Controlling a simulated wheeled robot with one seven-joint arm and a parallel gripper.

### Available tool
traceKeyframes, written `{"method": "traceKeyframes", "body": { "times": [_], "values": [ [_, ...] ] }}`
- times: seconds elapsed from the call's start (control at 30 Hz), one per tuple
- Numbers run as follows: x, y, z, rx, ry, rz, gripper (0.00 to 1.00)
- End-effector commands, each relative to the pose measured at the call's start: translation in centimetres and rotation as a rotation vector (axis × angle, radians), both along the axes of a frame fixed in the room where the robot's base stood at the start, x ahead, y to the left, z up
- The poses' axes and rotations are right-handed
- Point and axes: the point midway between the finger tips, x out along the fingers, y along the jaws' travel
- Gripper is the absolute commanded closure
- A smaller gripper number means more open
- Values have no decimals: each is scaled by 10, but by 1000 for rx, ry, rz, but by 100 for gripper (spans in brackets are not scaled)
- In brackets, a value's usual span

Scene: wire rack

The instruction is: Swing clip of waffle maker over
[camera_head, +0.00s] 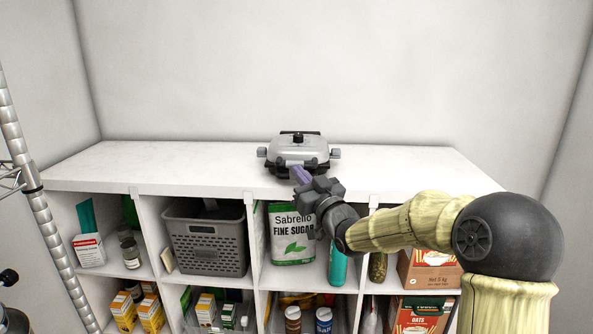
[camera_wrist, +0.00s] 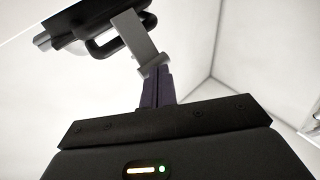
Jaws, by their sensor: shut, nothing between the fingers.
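The waffle maker (camera_head: 297,149) is silver-grey with a black base and sits on the white shelf top. It also shows at the upper left of the wrist view (camera_wrist: 75,27). Its grey clip (camera_wrist: 135,36) hangs at the black front handle (camera_wrist: 105,42). My gripper (camera_head: 299,174) is shut and empty, with its purple fingers pointing at the front of the waffle maker. In the wrist view the fingertips (camera_wrist: 155,72) are right at the lower end of the clip. I cannot tell whether they touch it. In the head view the fingers hide the clip.
The white shelf top (camera_head: 180,165) is bare on both sides of the waffle maker. Cubbies below hold a grey basket (camera_head: 207,240), a fine sugar bag (camera_head: 290,235) and several boxes and bottles. A metal rack post (camera_head: 40,200) stands at the left.

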Motion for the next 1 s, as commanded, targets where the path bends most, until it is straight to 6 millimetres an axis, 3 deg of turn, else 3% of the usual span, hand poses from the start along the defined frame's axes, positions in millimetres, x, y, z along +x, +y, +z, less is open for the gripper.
{"method": "traceKeyframes", "body": {
  "times": [1.0],
  "values": [
    [19,0,12,0,-1,1,100]
  ]
}}
